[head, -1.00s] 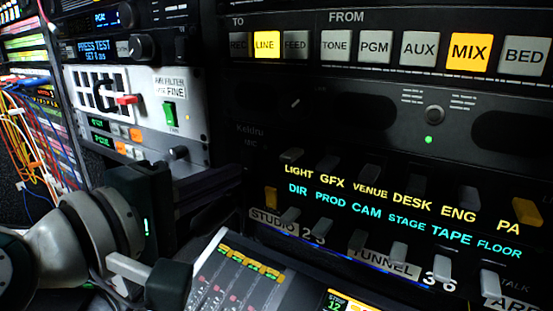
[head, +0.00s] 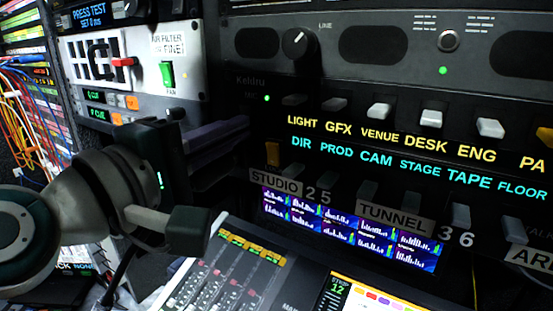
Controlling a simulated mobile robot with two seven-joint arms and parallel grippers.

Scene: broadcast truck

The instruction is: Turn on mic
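My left gripper (head: 232,138) points at the panel's left edge, close to this key. Its dark fingers blend together, so I cannot tell their opening or any contact. My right gripper is not in view.
A black knob (head: 299,43) marked LINE sits above the panel. A lit level-meter display (head: 350,228) is below. A white rack unit (head: 140,75) and loose cables (head: 20,115) are at the left.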

